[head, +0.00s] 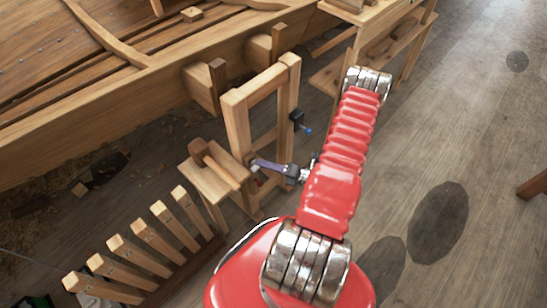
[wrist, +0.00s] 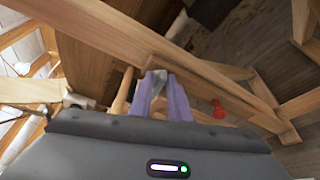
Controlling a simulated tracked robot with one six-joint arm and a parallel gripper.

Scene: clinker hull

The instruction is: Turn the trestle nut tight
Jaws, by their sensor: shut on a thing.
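The wooden trestle (head: 237,125) stands upright beside the boat hull. My gripper (head: 258,166) reaches in from the right at the trestle's lower part, its purple fingers pointing left. In the wrist view my gripper (wrist: 170,95) is shut on a small grey metal piece, which I take to be the trestle nut (wrist: 157,88). The fingers hide most of it, so how far it sits on its thread cannot be seen. The trestle's timber (wrist: 190,65) runs diagonally close behind the fingers.
A black clamp with a blue end (head: 298,121) sits on the trestle's right post. A small wooden stool (head: 207,185) stands close on the left, with a slatted rack (head: 150,240) before it. A red piece (wrist: 218,109) shows right of the fingers. Floor at right is mostly clear.

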